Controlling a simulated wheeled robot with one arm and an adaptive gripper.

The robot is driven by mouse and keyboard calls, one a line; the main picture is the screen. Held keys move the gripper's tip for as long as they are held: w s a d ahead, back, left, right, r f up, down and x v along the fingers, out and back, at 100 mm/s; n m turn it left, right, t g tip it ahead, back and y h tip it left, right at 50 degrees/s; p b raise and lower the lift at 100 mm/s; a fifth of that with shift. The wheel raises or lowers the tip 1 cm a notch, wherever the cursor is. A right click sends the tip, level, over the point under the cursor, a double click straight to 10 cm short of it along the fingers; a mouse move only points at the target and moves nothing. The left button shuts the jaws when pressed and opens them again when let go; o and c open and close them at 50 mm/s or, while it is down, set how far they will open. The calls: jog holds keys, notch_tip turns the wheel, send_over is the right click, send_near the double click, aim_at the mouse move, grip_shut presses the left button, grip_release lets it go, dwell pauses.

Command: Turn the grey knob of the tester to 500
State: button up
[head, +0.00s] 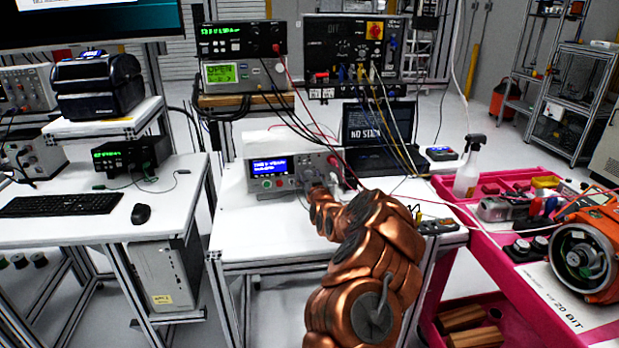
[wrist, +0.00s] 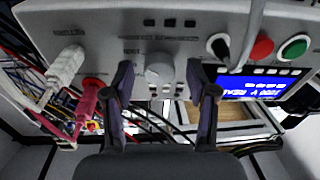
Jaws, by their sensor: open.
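The tester (head: 274,183) is a light grey box with a lit blue display (head: 270,166) on the white bench in the head view. Its front panel (wrist: 105,22) fills the top of the wrist view, appearing upside down. The round grey knob (wrist: 158,71) sits on that panel. My gripper (wrist: 159,78) is open, with one dark finger on each side of the knob and a visible gap at each side. In the head view my gripper (head: 322,184) is at the tester's right front and hides the knob. I cannot tell the knob's setting.
White (wrist: 66,68) and red (wrist: 92,92) plugs sit in the panel left of the knob in the wrist view. Red (wrist: 262,48) and green (wrist: 293,47) buttons are on the right. A laptop (head: 378,127) and hanging cables are behind; a pink cart (head: 480,235) stands right.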

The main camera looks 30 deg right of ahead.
grip_shut()
dwell(0.4)
jog(key=shift+n, duration=0.3)
jog(key=n+b, duration=0.2)
jog(key=n, duration=0.1)
jog(key=shift+f+n+y, duration=0.1)
jog(key=shift+n+y, duration=0.2)
jog(key=shift+n, duration=0.1)
jog(key=n+b, duration=0.3)
jog(key=n, duration=0.1)
jog(key=shift+y, duration=0.4)
jog(key=shift+r+n+b, duration=0.2)
jog(key=shift+n+b, duration=0.1)
